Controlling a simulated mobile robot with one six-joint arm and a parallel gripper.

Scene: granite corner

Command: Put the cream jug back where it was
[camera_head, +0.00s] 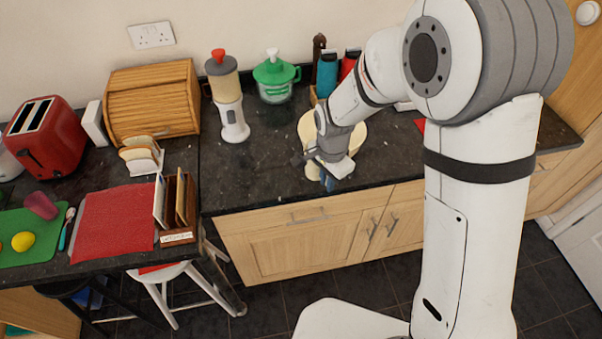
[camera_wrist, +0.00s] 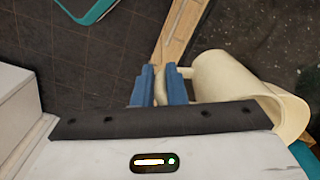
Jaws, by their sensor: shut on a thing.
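The cream jug (camera_wrist: 232,82) shows in the wrist view, just right of my gripper (camera_wrist: 160,88). Its handle lies between the two blue fingertips, which are shut on it. The jug's lower right part is near the gripper's dark edge. In the head view my gripper (camera_head: 327,183) is over the front edge of the dark counter (camera_head: 262,180), with blue fingertips pointing down. A cream patch beside the gripper there may be the jug, but the gripper and wrist hide most of it. I cannot tell whether the jug touches the counter.
A round cream board (camera_head: 309,127) lies on the counter behind my gripper. A wooden letter rack (camera_head: 178,205) stands to the left. The counter between the blender and my gripper is clear.

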